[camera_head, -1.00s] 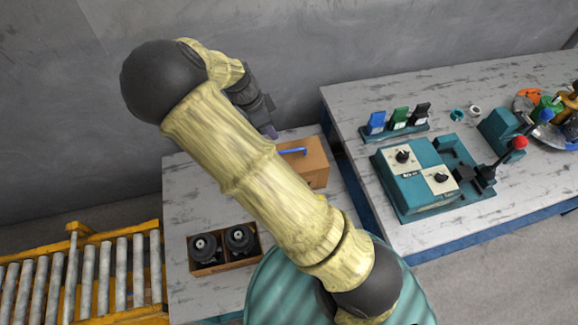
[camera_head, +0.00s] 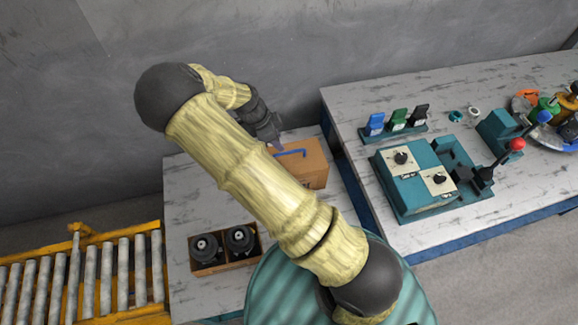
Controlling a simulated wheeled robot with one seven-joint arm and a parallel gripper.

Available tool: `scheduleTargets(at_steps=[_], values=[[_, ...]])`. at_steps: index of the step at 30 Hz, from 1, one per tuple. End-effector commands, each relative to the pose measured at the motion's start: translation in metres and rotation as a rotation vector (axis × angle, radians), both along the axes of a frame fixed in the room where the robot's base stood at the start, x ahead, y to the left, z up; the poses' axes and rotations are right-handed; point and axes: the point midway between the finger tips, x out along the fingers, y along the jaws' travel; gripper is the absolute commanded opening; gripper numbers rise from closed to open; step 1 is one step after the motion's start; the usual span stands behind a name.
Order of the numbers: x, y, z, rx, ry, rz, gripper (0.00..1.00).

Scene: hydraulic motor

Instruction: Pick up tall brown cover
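A tall brown box-shaped cover (camera_head: 312,172) with a blue handle (camera_head: 291,152) on top stands on the grey marbled table. My arm partly hides its left side. My gripper (camera_head: 272,142) is at the upper left of the cover, close to the left end of the blue handle. Its fingers are small and dark, partly hidden by the wrist, and I cannot tell whether they are open or touching the handle.
A brown crate (camera_head: 224,263) with two black round parts (camera_head: 240,239) sits at the table's front. A roller conveyor (camera_head: 90,275) is at the left. A second table (camera_head: 450,88) on the right holds a teal control box (camera_head: 415,180) and coloured cards (camera_head: 398,118).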

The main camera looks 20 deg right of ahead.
Motion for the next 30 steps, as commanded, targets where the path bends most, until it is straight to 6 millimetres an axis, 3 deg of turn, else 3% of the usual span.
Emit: scheduleTargets(at_steps=[9,22,30], values=[[-0.001,-0.016,-0.042,0.000,0.002,0.003,0.36],[0.001,-0.022,-0.048,0.000,0.002,-0.001,0.36],[0.004,-0.037,-0.076,0.000,0.003,-0.001,0.36]])
